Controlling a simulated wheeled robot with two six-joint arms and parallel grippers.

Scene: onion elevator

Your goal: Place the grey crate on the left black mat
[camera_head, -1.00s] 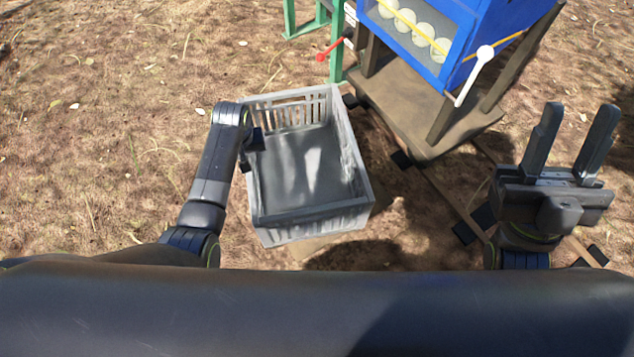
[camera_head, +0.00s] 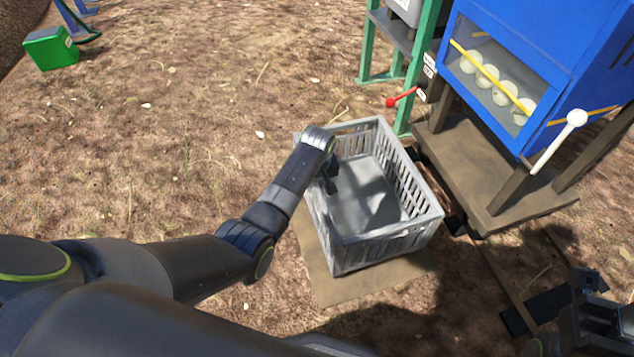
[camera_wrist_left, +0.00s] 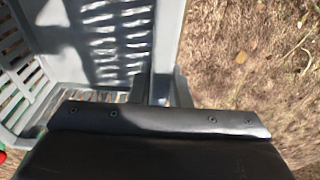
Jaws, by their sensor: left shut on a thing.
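The grey crate (camera_head: 390,243) is an empty, open-topped slatted box in the middle of the head view. My left gripper (camera_head: 330,183) is at its left wall. In the left wrist view the fingers of the left gripper (camera_wrist_left: 160,90) straddle the crate wall (camera_wrist_left: 168,40) and are shut on it. Small black pads show right of the crate, one by the machine's foot (camera_head: 456,224) and one lower right (camera_head: 516,320); I cannot tell which is the left black mat. My right gripper (camera_head: 590,305) is partly in view at lower right, its fingers unclear.
A flat brown board (camera_head: 335,288) lies under the crate; I cannot tell if they touch. A blue machine (camera_head: 540,60) with white balls stands on a wooden frame (camera_head: 490,175) to the right, beside a green frame (camera_head: 420,70). The ground at left is open, with a green box (camera_head: 50,48) far off.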

